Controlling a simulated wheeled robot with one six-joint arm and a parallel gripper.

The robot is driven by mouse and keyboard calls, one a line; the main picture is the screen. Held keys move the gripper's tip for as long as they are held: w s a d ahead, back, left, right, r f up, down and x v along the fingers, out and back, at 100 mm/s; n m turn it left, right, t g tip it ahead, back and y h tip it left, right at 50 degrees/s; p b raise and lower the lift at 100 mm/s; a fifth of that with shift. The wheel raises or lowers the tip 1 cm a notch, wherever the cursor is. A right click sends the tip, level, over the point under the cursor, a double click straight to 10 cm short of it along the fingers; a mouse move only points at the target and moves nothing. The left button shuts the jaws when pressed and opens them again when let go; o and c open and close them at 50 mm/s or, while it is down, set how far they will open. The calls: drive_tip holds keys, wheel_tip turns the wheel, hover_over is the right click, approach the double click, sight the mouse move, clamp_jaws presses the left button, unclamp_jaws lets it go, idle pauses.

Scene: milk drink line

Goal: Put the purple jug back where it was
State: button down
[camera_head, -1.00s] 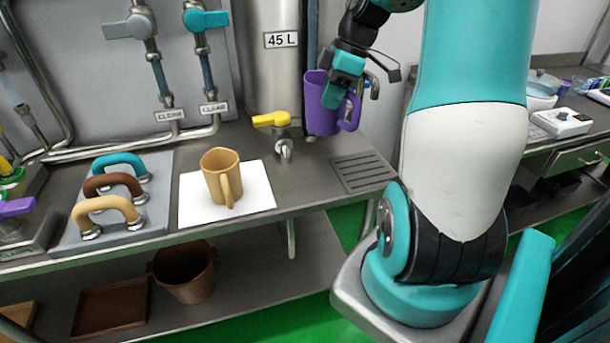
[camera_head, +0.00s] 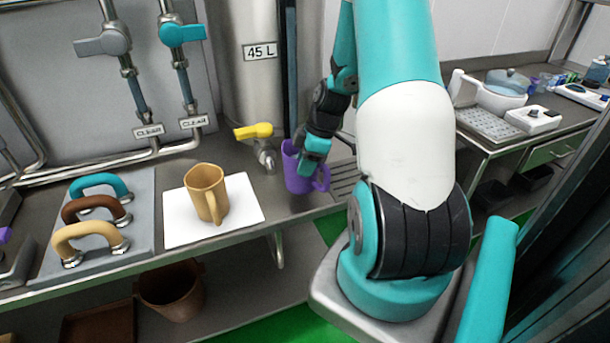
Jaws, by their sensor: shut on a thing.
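The purple jug (camera_head: 305,177) is at the right of the yellow-handled tap, over or on the left edge of the slotted drain area. My gripper (camera_head: 313,160) is shut on the jug's wall from above, and the jug looks close to upright. Its handle points to the right. Whether its base touches the counter, I cannot tell. The gripper hides part of the jug's rim.
A tan jug (camera_head: 207,192) stands on a white mat (camera_head: 250,208) to the left. The yellow tap (camera_head: 256,134) is just left of the purple jug. The drain grille (camera_head: 345,180) lies beside it. Coloured handles (camera_head: 98,184) stand far left.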

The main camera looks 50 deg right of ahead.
drive_tip(key=shift+f, duration=1.95)
drive_tip(key=c, duration=1)
unclamp_jaws()
drive_tip(key=shift+a, duration=0.1)
drive_tip(key=shift+o, duration=0.2)
drive_tip(key=b+v, duration=0.2)
drive_tip(key=v, duration=1)
wheel_tip(320, 180, up, 3)
hover_over(302, 185)
drive_tip(key=a, duration=0.2)
drive_tip(key=w+a+r, duration=0.1)
drive_tip(key=a+r, duration=0.1)
drive_tip(key=a, duration=0.5)
drive_tip(key=w+a+r, duration=0.1)
drive_tip(key=a+r, duration=0.1)
drive_tip(key=a, duration=0.4)
drive_tip(key=s+a+r+g, duration=0.1)
drive_tip(key=s+a+r, duration=0.1)
drive_tip(key=s+a, duration=0.5)
drive_tip(key=s+a+r+m+g+y, duration=0.1)
drive_tip(key=s+a+r, duration=0.1)
drive_tip(key=s+a, duration=0.5)
drive_tip(key=a, duration=0.5)
drive_tip(key=shift+a, duration=0.4)
